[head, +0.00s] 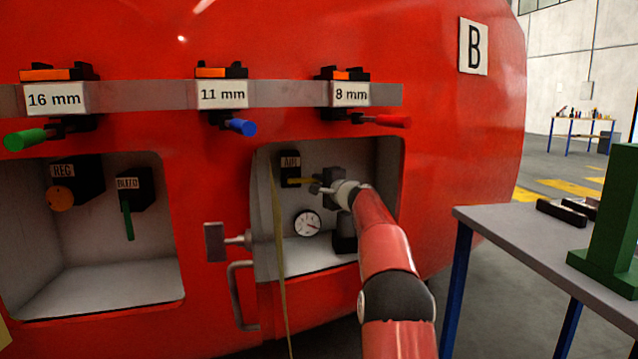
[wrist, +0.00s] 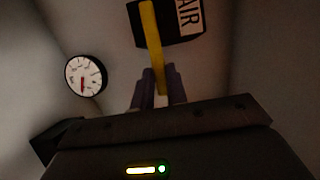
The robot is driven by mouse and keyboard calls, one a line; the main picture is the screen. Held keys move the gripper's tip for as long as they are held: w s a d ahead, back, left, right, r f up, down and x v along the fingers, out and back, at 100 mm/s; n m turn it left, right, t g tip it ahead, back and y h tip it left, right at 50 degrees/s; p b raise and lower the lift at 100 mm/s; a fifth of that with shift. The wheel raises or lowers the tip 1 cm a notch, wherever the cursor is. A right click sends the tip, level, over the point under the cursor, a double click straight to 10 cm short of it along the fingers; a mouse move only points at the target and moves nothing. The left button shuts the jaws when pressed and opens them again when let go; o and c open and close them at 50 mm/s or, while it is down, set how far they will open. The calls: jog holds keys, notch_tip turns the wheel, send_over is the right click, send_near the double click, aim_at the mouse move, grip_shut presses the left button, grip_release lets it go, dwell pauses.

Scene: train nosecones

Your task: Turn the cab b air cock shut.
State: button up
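The air cock (head: 290,168) is a dark block labelled AIR inside the right-hand recess of the red nosecone marked B (head: 473,46). Its yellow handle (head: 303,187) points to the right, roughly level. In the wrist view the block (wrist: 185,22) is at the top and the yellow handle (wrist: 151,35) runs down from it between my fingers. My gripper (wrist: 160,75) has its two fingers close together, one on each side of the handle's free end, and appears shut on it. In the head view my gripper (head: 318,188) is at the handle's right end.
A round gauge (head: 308,223) sits below the cock. The recess walls are close around my gripper. An open door edge (head: 279,250) stands at the recess's left. The left recess holds the REG knob (head: 61,199) and a green handle (head: 128,220). A table (head: 510,226) is at right.

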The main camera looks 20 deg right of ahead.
grip_shut()
jog(key=shift+f, duration=0.15)
